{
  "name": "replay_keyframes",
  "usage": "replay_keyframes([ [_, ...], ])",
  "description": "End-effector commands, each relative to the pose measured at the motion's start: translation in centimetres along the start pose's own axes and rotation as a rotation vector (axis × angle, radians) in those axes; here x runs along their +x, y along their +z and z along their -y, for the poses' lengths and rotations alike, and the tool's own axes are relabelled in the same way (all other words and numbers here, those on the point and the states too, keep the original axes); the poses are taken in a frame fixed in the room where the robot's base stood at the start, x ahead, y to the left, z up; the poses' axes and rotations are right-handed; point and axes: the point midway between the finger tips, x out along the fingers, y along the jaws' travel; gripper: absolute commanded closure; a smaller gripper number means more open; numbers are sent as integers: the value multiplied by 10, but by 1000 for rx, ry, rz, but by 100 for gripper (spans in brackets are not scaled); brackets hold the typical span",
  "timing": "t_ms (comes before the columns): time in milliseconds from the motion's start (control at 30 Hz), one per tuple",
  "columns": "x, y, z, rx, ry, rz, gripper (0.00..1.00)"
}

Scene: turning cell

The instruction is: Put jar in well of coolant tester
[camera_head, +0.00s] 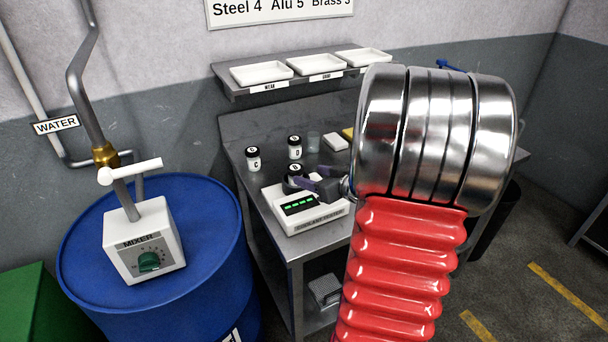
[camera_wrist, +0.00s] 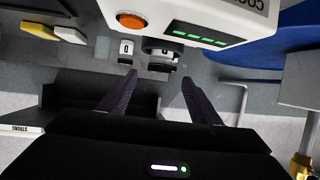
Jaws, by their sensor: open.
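The white coolant tester (camera_head: 310,215), with green display bars, stands on the bench; it also shows inverted in the wrist view (camera_wrist: 205,12) with an orange button. A black-lidded jar (camera_head: 295,169) is at the tester's dark round well (camera_head: 290,186). It appears to stand upright in the well; its seating is partly hidden. In the wrist view, this jar's dark lid (camera_wrist: 158,67) shows just beyond and between my fingertips. My gripper (camera_head: 305,186) is open, with purple fingers beside the jar and apart from it. It also shows in the wrist view (camera_wrist: 159,77), empty.
Jars C (camera_head: 253,158) and D (camera_head: 295,147), a clear beaker (camera_head: 313,142) and a white block (camera_head: 336,143) stand behind the tester. A wall shelf (camera_head: 234,90) with trays overhangs the bench. A blue drum (camera_head: 85,270) bearing the mixer (camera_head: 145,245) stands left.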

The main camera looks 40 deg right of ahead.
Motion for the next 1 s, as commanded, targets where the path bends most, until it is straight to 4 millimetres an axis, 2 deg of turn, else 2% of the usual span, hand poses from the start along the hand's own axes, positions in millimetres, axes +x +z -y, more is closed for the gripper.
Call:
replay_keyframes([
  [100,-15,0,-1,-1,3,0,43],
  [300,-25,0,0,0,0,0,43],
  [1000,-25,0,0,-1,-1,0,43],
])
